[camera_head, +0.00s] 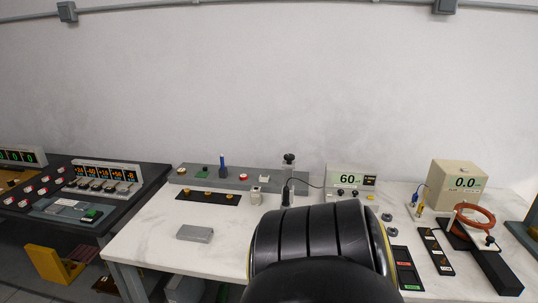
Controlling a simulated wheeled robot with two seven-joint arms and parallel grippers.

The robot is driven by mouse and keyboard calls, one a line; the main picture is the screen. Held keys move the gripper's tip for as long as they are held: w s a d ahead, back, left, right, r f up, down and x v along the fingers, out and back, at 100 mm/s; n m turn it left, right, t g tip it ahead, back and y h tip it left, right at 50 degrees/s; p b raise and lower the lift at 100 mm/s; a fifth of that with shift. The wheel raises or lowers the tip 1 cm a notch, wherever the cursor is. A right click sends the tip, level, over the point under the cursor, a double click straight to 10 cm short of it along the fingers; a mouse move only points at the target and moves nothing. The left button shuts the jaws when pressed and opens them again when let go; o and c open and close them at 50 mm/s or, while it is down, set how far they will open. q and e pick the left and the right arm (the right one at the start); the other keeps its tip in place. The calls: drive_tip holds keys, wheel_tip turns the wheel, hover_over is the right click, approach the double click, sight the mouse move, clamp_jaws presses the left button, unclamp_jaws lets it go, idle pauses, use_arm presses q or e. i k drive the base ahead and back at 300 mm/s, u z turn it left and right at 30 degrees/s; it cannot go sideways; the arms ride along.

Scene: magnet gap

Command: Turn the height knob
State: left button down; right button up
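A black round knob (289,157) tops a short grey post at the right end of the long grey rail (215,178) on the white table. No label on it is readable, so I cannot tell for certain that it is the height knob. A small black piece (286,197) hangs low on the same post. Other small black knobs (340,192) sit under the display box (347,179) that reads 60. My large black arm link covers the table's front middle and hides what lies behind it. Neither gripper is in view.
A beige meter (458,182) reads 0.0 at the right, near an orange coil (475,214). A grey block (195,233) lies on the front left of the white table (150,235). A dark bench (25,222) with displays stands at the left.

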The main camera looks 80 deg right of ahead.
sight(289, 157)
drive_tip(key=z, duration=0.95)
drive_tip(key=i, duration=1.05)
drive_tip(key=z, duration=1.2)
